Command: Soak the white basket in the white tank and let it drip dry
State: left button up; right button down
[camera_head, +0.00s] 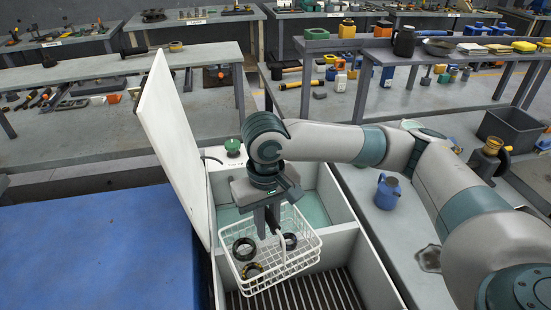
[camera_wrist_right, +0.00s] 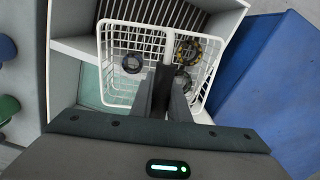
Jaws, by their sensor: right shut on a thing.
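The white wire basket (camera_head: 262,268) hangs from my right gripper (camera_head: 272,228), which is shut on its handle. Several dark rings lie in the basket, one with yellow marks (camera_head: 252,271). The basket also shows in the right wrist view (camera_wrist_right: 140,40), below the gripper fingers (camera_wrist_right: 168,85). The white tank (camera_head: 340,215) has its lid (camera_head: 172,140) standing open on the left. Greenish liquid (camera_head: 312,208) fills its far compartment. The near compartment has a slatted dark rack (camera_head: 310,292). The basket is over the divider and the rack side, seemingly above the rim. My left gripper is out of view.
A green knob (camera_head: 233,146) sits at the tank's far left corner. A blue jug (camera_head: 387,192) stands on the grey bench to the right. A blue surface (camera_head: 90,250) lies left of the tank. Benches with tools stand behind.

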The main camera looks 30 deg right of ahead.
jog(key=w+d+r+p, duration=0.2)
jog(key=w+p, duration=0.2)
jog(key=w, duration=0.4)
jog(key=w+d+r+p, duration=0.1)
jog(key=w+p, duration=0.2)
jog(key=w, duration=0.5)
jog(key=w+d+f+p, duration=0.5)
jog(key=d+p, duration=0.2)
jog(key=d, duration=0.3)
jog(key=shift+w+d+m, duration=0.15)
jog(key=shift+w+m, duration=0.15)
jog(key=shift+w, duration=0.1)
jog(key=shift+f, duration=0.15)
